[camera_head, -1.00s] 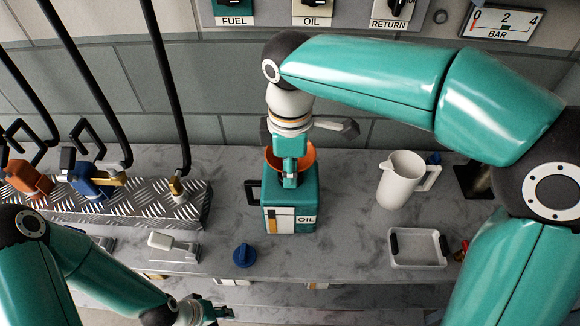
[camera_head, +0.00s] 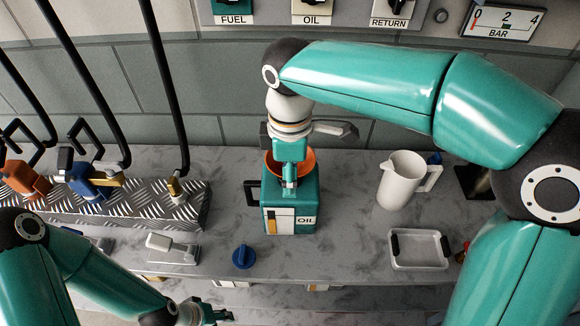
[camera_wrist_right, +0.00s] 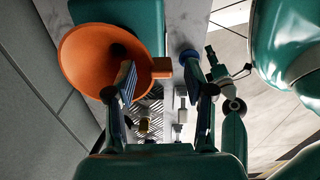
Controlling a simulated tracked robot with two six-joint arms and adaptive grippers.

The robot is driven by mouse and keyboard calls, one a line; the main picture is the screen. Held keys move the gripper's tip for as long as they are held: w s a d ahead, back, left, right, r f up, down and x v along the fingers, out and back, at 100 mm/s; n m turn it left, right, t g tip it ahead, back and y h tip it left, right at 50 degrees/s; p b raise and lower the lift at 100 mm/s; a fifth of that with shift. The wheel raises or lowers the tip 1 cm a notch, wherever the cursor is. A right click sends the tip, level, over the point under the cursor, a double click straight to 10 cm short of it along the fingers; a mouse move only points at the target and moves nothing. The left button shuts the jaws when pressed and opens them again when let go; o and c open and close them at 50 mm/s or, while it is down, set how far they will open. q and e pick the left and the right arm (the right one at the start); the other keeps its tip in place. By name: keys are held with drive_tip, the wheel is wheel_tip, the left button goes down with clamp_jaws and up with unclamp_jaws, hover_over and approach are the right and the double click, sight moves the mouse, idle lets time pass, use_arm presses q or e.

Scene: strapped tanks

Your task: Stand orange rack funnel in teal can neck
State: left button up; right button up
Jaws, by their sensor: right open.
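The orange funnel (camera_head: 309,160) stands in the top of the teal can (camera_head: 308,196), which is upright on the counter and marked OIL. The neck itself is hidden by the funnel and my gripper. My right gripper (camera_head: 289,186) is just above the can, at the funnel's near side. In the right wrist view, the funnel's wide cone (camera_wrist_right: 92,65) is left of the fingers and its small orange tab (camera_wrist_right: 162,68) lies between the open fingers, with a gap on the right. My left gripper (camera_head: 222,315) is low at the front edge, empty, its fingers apart.
A white jug (camera_head: 400,182) and a white tray (camera_head: 418,250) stand right of the can. A blue knob (camera_head: 243,257) and a grey-white clamp-like piece (camera_head: 172,247) lie front left. A tread-plate rack (camera_head: 150,205) with hoses and nozzles is at left. Bare counter surrounds the can.

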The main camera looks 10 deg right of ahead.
wheel_tip(320, 180, up, 12)
idle(0.6)
